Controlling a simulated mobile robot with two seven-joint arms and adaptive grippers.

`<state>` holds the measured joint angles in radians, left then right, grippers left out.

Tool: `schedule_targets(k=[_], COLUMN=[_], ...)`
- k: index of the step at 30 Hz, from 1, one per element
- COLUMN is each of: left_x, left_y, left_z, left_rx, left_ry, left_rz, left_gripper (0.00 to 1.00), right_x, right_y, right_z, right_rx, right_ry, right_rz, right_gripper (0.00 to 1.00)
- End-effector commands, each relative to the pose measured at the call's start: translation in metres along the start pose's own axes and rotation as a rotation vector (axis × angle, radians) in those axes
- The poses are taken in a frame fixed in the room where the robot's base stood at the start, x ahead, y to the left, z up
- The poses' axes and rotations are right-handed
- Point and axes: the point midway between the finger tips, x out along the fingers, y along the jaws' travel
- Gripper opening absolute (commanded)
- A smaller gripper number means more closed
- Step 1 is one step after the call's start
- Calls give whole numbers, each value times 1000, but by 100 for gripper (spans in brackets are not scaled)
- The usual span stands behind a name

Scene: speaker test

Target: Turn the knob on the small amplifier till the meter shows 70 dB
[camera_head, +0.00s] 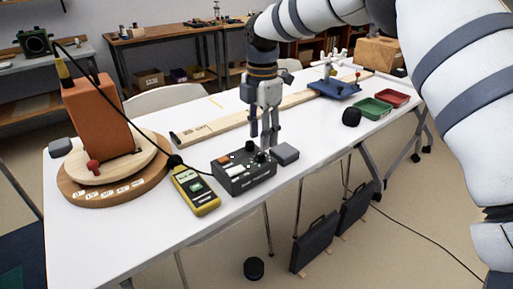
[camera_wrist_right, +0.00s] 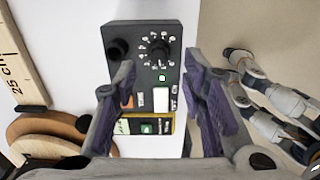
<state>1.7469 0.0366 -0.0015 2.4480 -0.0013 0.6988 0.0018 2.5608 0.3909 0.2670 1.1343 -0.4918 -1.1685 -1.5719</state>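The small amplifier (camera_head: 232,182) is a dark box near the table's front edge. In the wrist view the amplifier (camera_wrist_right: 139,73) shows a plain black knob (camera_wrist_right: 119,49) and a knob ringed by white marks (camera_wrist_right: 159,48), with a small green light. A yellow-edged meter (camera_head: 196,190) lies left of it; its reading is too small to read. My right gripper (camera_head: 266,140) points down over the amplifier's knob end. In the wrist view the right gripper (camera_wrist_right: 160,92) has its fingers wide apart, with nothing held. My left gripper is not clearly shown.
An orange-brown speaker (camera_head: 98,118) stands on a round wooden base (camera_head: 75,188) at left. A grey block (camera_head: 286,153) sits close to the amplifier's right. A long wooden ruler (camera_head: 215,124) lies behind. Green (camera_head: 373,108) and red (camera_head: 394,97) trays are at right.

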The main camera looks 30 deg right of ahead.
Motion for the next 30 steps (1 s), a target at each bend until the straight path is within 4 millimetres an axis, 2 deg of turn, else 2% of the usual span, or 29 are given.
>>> schedule_targets(k=[3,6,10,16,17,21,22,30], left_x=[0,0,0,0,0,0,0,0], left_y=[0,0,0,0,0,0,0,0], left_z=[0,0,0,0,0,0,0,0], left_rx=[0,0,0,0,0,0,0,0], left_ry=[0,0,0,0,0,0,0,1], left_rz=[0,0,0,0,0,0,0,0], left_gripper=[0,0,0,0,0,0,0,0], right_x=[26,40,47,47,47,47,47,47], right_y=[-1,0,0,0,0,0,0,0], right_z=[0,0,0,0,0,0,0,0], right_rx=[0,1,1,1,1,1,1,11], right_ry=[0,0,0,0,0,0,0,-1], right_rz=[-3,-1,1,1,1,1,1,1], right_gripper=[38,38,38,38,36,4,0,0])
